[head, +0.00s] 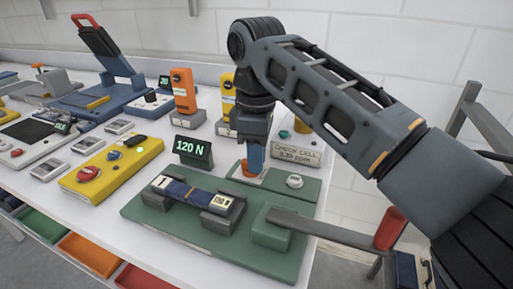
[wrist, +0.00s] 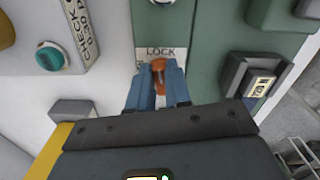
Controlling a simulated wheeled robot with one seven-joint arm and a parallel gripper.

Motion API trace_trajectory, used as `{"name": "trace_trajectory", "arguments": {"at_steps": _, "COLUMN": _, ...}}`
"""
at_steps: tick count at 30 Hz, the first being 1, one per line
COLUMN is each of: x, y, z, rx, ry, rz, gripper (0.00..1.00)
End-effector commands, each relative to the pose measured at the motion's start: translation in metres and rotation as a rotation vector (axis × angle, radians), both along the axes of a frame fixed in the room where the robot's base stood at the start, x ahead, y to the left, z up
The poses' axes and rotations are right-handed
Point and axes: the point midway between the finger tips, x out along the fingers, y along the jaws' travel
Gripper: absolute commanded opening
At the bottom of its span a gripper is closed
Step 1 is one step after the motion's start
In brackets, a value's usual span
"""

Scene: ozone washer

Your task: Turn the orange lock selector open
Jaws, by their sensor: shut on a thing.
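The orange lock selector (wrist: 158,67) sits below a white plate (wrist: 160,52) marked LOCK in the wrist view. In the head view its orange base (head: 246,170) shows just under the fingertips, on the green fixture's back part. My gripper (wrist: 157,82) points down and is shut on the selector, with a blue finger on each side of it. It also shows in the head view (head: 255,160). The fingers hide most of the selector and part of the plate lettering, so I cannot tell its set position.
The green fixture (head: 160,222) holds a dark strip (head: 190,192) in two clamps, with a lever (head: 310,227) at right. A display reading 120 N (head: 193,150) and a yellow control box (head: 115,165) stand left. A check cell block (head: 297,153) is behind.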

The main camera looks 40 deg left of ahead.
Motion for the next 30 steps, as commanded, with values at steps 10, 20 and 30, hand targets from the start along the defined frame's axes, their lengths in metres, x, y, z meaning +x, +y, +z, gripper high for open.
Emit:
{"name": "trace_trajectory", "arguments": {"at_steps": 10, "x": 0.0021, "y": 0.0021, "z": 0.0028, "rx": -0.001, "ry": 0.003, "rz": 0.322, "gripper": 0.0}}
{"name": "trace_trajectory", "arguments": {"at_steps": 20, "x": 0.0044, "y": 0.0051, "z": 0.0015, "rx": 0.0, "ry": 0.003, "rz": 0.636, "gripper": 0.0}}
{"name": "trace_trajectory", "arguments": {"at_steps": 30, "x": 0.0059, "y": 0.0087, "z": 0.0008, "rx": 0.0, "ry": 0.001, "rz": 0.957, "gripper": 0.0}}
